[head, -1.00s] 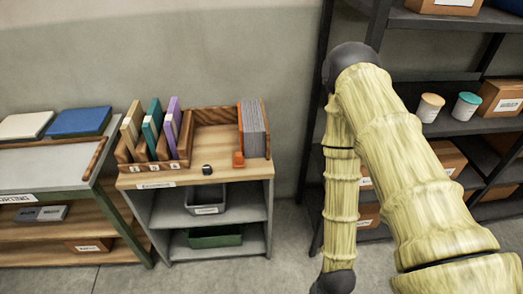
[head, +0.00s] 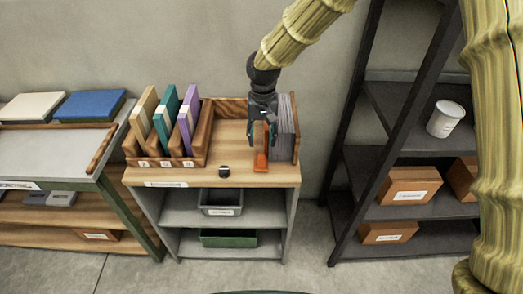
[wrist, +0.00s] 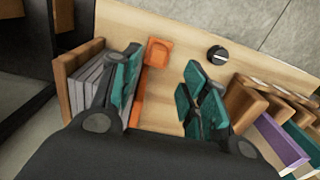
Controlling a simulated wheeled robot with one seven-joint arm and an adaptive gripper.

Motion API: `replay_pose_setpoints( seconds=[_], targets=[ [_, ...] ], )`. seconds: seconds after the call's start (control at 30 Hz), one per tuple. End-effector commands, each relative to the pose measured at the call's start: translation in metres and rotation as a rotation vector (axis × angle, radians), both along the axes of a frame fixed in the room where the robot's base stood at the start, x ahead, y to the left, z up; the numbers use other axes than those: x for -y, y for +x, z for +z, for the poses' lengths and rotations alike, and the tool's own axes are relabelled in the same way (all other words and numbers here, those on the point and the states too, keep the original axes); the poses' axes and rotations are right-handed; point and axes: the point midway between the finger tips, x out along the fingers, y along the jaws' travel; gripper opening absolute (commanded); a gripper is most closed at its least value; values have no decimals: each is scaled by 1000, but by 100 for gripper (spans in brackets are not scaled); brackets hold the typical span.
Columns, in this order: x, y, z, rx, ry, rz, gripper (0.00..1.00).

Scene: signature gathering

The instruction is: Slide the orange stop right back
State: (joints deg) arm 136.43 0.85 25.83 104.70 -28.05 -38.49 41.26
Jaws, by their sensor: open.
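The orange stop (head: 261,162) stands near the front edge of the wooden cabinet top, at the left side of a stack of grey sheets (head: 287,128). In the wrist view the stop's square end (wrist: 158,52) and a long orange strip (wrist: 138,108) show between the fingers. My gripper (head: 262,135) is open and points down over the stop, its teal finger pads apart. In the wrist view my gripper (wrist: 160,95) has one pad beside the grey sheets (wrist: 88,80) and the other over bare wood. I cannot tell whether a pad touches the stop.
A small black knob (head: 224,171) sits on the cabinet top (head: 228,140) left of the stop. A slotted wooden rack (head: 172,163) with beige, teal and purple folders is further left. A dark shelf unit (head: 365,160) stands to the right.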

Motion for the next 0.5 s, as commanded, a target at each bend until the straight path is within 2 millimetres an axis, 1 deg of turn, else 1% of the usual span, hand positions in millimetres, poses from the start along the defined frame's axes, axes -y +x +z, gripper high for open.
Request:
replay_pose_setpoints(
  seconds=[0.03, 0.07, 0.17, 0.33, 0.5],
  targets=[
    [-1, 3, 7, 6, -8, -2, 45],
    [-2, 4, 10, 7, -12, -3, 45],
    [-1, 5, 10, 8, -18, -5, 45],
    [-1, 5, -7, 6, -18, -6, 45],
    [-1, 5, -33, 5, -18, -5, 45]
  ],
)
